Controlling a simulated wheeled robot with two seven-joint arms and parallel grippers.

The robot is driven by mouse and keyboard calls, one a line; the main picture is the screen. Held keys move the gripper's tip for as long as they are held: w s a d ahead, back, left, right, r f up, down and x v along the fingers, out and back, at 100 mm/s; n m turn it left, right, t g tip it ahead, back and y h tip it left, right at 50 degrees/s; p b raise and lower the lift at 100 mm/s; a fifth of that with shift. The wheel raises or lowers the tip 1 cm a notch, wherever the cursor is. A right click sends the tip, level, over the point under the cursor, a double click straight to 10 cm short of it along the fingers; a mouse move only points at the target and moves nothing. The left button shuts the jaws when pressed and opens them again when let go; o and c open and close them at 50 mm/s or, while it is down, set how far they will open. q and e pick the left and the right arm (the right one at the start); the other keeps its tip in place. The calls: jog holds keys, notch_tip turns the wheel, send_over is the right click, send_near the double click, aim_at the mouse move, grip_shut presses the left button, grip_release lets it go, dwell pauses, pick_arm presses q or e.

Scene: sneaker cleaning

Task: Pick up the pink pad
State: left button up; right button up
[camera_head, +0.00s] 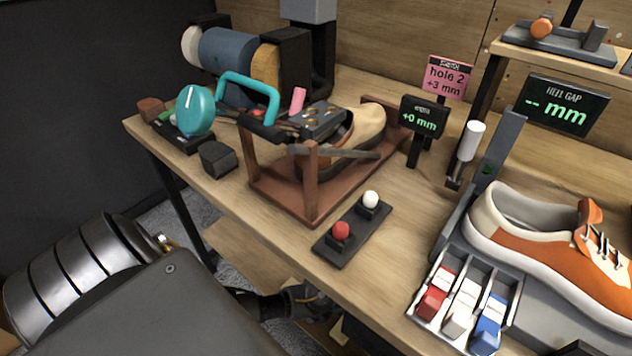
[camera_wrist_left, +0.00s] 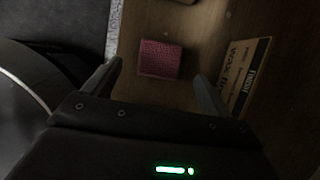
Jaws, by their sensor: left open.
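In the left wrist view, a pink pad (camera_wrist_left: 160,59) with a textured, roughly square face lies on a wooden surface. My left gripper (camera_wrist_left: 159,68) is open, one finger to each side of the pad, with a gap to each finger. Whether the fingers are down at the pad's height, I cannot tell. In the head view I cannot make out this pad or the left gripper's fingers. A small upright pink piece (camera_head: 298,100) shows behind the brown frame there. My right gripper is not in view.
A printed card (camera_wrist_left: 243,77) lies right of the pad in the wrist view. In the head view, the workbench (camera_head: 375,245) holds a brown shoe frame (camera_head: 312,185), a two-button block (camera_head: 352,232) and an orange sneaker (camera_head: 545,245). A lower wooden shelf (camera_head: 245,255) shows beneath.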

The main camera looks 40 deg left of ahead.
pick_arm(q)
jog(key=b+x, duration=0.1)
jog(key=x, duration=0.3)
jog(key=shift+r, duration=0.1)
jog(key=shift+a, duration=0.1)
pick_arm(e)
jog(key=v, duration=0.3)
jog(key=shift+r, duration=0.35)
pick_arm(q)
jog(key=shift+c, duration=0.4)
jog(key=c, duration=1)
